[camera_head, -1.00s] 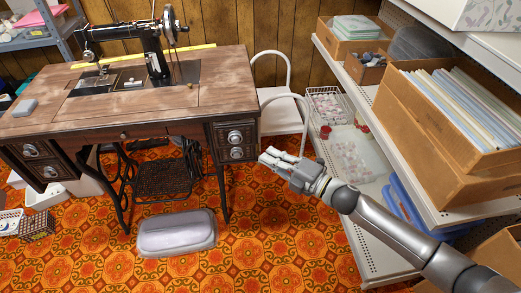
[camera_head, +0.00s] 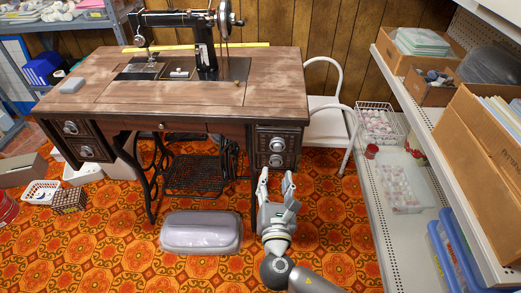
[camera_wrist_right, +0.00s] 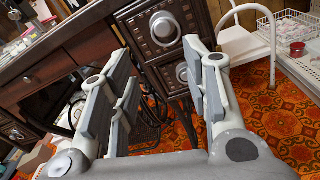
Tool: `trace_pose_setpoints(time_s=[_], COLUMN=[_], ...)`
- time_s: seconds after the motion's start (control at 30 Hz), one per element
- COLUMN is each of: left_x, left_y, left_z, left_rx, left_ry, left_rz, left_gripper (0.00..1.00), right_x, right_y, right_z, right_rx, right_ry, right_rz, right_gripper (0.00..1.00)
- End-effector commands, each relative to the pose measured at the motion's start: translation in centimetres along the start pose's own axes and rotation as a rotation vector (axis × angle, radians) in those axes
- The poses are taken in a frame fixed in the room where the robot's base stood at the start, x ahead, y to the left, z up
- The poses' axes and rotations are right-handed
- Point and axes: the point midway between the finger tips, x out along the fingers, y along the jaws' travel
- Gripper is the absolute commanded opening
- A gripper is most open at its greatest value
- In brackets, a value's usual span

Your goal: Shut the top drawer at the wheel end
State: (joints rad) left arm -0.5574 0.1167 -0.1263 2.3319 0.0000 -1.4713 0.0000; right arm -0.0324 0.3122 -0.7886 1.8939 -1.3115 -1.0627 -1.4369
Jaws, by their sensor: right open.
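The top drawer at the wheel end (camera_head: 291,138) is the upper dark carved front under the right side of the sewing table, with a round metal knob. In the right wrist view this top drawer (camera_wrist_right: 140,38) seems to stand out a little past the lower drawer (camera_wrist_right: 168,78); how far is hard to tell. The lower drawer also shows in the head view (camera_head: 291,160). My right gripper (camera_head: 277,178) is open and empty, in front of and below the drawers, fingers pointing at them. In the wrist view its fingers (camera_wrist_right: 160,55) frame the fronts, apart from them. My left gripper is not in view.
The sewing machine (camera_head: 205,55) stands on the wooden table top (camera_head: 120,95). A grey-lilac case (camera_head: 201,232) lies on the floor left of my right gripper. A white step stool (camera_head: 328,120) and metal shelving (camera_head: 385,225) stand to the right. Patterned floor between is free.

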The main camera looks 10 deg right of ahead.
Motion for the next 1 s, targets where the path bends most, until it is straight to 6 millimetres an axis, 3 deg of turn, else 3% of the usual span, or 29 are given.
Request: trace_pose_setpoints(time_s=[0.17,0.5,0.7,1.0], left_x=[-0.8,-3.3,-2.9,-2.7], left_y=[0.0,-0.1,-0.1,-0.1], left_z=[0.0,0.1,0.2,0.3], left_rx=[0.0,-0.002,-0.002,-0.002], left_ry=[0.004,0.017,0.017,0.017], left_rz=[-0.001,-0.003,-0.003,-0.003], left_gripper=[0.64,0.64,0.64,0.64], right_x=[-0.2,5.5,8.7,10.2], right_y=[-0.6,-0.9,-1.1,-1.1], right_z=[0.7,0.8,0.9,1.0], right_rx=[-0.034,-0.036,-0.035,-0.033], right_ry=[-0.034,-0.035,-0.033,-0.03], right_rz=[-0.05,-0.05,-0.049,-0.048], right_gripper=[0.43,0.43,0.43,0.43])
